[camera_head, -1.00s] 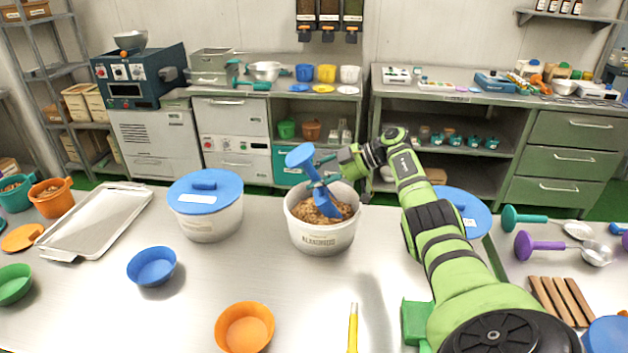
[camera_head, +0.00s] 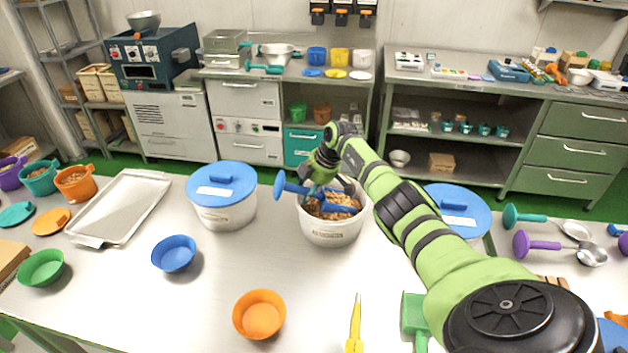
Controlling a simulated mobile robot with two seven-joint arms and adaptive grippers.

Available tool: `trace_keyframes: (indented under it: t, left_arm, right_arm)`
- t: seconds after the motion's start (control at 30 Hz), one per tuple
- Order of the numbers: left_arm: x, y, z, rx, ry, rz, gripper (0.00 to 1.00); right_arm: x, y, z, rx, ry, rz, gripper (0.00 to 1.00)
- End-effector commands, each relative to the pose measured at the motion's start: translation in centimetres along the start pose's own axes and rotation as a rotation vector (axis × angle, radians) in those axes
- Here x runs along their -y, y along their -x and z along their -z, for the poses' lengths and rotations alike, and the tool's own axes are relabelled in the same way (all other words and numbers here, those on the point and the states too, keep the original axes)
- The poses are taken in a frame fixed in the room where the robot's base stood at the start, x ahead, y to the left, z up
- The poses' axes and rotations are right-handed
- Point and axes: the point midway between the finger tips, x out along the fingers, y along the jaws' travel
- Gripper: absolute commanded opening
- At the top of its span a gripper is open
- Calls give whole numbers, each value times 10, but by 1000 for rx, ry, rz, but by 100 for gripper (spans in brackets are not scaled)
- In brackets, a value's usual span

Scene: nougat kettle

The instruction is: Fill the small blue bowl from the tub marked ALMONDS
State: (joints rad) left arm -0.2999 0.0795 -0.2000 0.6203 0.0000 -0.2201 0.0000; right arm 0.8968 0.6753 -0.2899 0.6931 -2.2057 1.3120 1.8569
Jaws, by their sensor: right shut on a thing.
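The small blue bowl (camera_head: 174,254) stands on the steel table at left and looks empty. An open white tub (camera_head: 331,232) holds brown almond-like pieces; its small label appears to read ALMONDS. My right gripper (camera_head: 318,186) is over the tub's back left rim, shut on a blue scoop (camera_head: 292,187). The scoop lies nearly level across the tub mouth, its knobbed handle end sticking out left past the rim. Its head is low at the contents, partly hidden by my gripper, so I cannot tell how full it is. My left gripper is not in view.
A blue-lidded tub (camera_head: 222,214) stands left of the open tub, another (camera_head: 459,228) behind my right arm. A green bowl (camera_head: 42,268), an orange bowl (camera_head: 259,315), a metal tray (camera_head: 120,207) and a yellow tool (camera_head: 355,325) lie around. The table between blue bowl and open tub is clear.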

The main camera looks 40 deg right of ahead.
Motion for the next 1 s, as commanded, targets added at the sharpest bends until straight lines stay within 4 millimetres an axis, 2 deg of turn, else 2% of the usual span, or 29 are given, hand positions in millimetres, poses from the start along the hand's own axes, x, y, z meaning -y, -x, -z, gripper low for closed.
trace_keyframes:
  t: [0.07,0.3,0.63,1.0]
  left_arm:
    - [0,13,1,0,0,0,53]
    - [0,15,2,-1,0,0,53]
    - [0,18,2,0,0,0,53]
    - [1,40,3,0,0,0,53]
  right_arm:
    - [-3,8,10,45,14,-6,0]
    - [-3,8,30,242,54,-9,0]
    - [-6,26,53,343,71,-10,0]
    - [-12,57,68,375,78,-7,0]
